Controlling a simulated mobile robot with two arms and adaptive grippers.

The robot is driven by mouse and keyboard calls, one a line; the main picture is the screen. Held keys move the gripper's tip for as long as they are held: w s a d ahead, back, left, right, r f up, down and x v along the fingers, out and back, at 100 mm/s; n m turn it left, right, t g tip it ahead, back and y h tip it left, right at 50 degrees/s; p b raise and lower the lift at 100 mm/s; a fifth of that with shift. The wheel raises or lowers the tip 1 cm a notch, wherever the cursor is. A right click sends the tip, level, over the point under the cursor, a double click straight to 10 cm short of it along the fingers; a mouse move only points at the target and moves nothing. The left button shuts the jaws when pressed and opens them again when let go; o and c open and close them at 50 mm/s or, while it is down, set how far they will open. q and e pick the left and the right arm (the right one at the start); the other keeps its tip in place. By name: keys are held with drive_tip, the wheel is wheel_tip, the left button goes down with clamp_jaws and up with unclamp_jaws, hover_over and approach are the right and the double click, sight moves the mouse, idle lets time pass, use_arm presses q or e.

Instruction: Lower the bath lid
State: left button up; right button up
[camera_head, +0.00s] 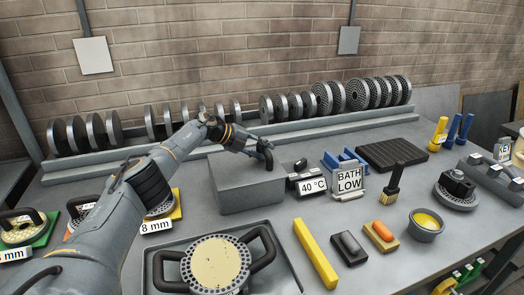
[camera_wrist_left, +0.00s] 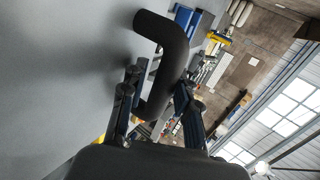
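The bath is a grey box (camera_head: 245,195) in the middle of the bench in the head view. Its top looks flat and covers the box; I cannot make out a gap under the lid. A dark bent handle (camera_head: 266,152) stands at the lid's far right part. My left gripper (camera_head: 255,150) is at this handle. In the left wrist view the handle (camera_wrist_left: 174,55) passes between the two fingers of my left gripper (camera_wrist_left: 160,95). The fingers stand apart, with a gap visible beside the bar. My right gripper is not in view.
A 40 °C display (camera_head: 312,186) and a BATH LOW sign (camera_head: 349,181) stand right of the bath. A round die with handles (camera_head: 215,263) lies in a tray in front. A yellow bar (camera_head: 315,253) lies nearby. A rack of discs (camera_head: 290,107) runs behind.

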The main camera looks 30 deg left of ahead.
use_arm(q)
drive_tip(key=v, duration=1.2)
idle(0.3)
